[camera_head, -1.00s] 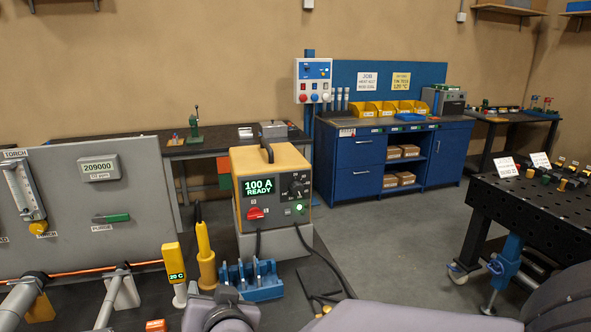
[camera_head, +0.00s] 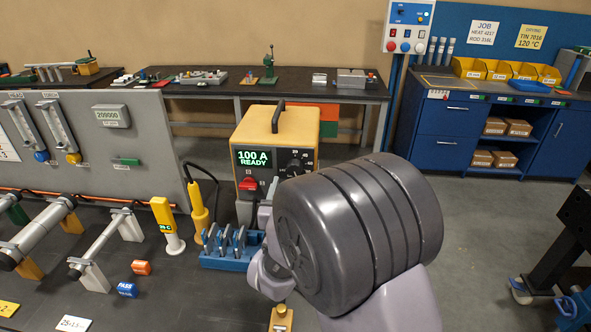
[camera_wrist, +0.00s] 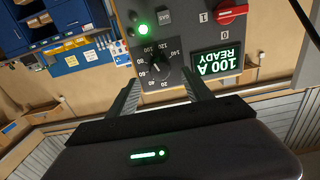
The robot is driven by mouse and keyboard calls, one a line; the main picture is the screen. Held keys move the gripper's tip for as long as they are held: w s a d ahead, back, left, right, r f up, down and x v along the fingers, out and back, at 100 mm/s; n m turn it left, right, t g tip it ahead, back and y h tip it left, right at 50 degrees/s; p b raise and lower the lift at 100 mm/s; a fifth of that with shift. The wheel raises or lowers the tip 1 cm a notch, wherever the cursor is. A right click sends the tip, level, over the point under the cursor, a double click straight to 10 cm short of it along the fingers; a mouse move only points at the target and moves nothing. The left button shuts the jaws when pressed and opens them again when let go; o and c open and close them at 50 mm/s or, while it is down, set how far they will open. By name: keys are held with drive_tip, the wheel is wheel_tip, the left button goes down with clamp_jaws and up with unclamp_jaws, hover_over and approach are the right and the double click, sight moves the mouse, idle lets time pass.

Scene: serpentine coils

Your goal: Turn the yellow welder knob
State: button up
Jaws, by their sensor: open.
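The yellow welder (camera_head: 278,123) stands at the middle in the head view, its green screen reading 100 A READY. In the wrist view, which is turned over, the knob (camera_wrist: 158,68) lies ahead between my two fingertips. My gripper (camera_wrist: 166,85) is open and empty, with a finger either side of the knob in the picture. I cannot tell whether the fingers touch it. The head view mostly hides my gripper behind my arm.
A red switch (camera_wrist: 230,12) sits beside the screen on the welder front. A blue rack (camera_head: 225,262), a yellow torch (camera_head: 199,210) and a yellow-white thermometer (camera_head: 166,222) stand left of my arm. A grey gas panel (camera_head: 100,150) stands further left.

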sight(294, 172)
drive_tip(key=w, duration=0.6)
drive_tip(key=shift+d, duration=0.2)
clamp_jaws()
